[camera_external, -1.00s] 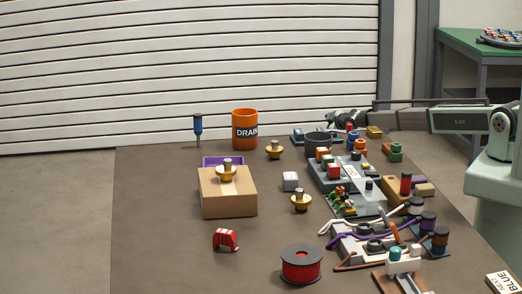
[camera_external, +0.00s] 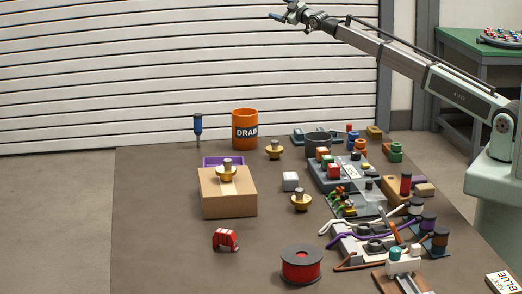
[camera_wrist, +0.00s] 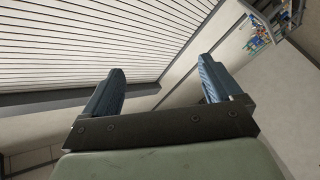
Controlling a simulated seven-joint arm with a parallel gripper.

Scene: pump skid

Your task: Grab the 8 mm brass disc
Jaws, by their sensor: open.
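Three brass discs with grey-brown knobs show in the external view; I cannot tell which is the 8 mm one. One brass disc (camera_external: 227,174) sits on top of the cardboard-brown box (camera_external: 228,196). A second brass disc (camera_external: 274,151) stands on the table right of the orange drum. A third brass disc (camera_external: 300,202) stands on the table right of the box. My gripper (camera_external: 277,15) is raised high above the far part of the table, away from all discs. In the wrist view, its two blue fingers (camera_wrist: 160,85) are apart with nothing between them.
An orange DRAIN drum (camera_external: 245,130), a blue-handled tool (camera_external: 198,128) and a purple tray (camera_external: 222,160) stand near the discs. Pump parts crowd the right side. The table's left part is clear.

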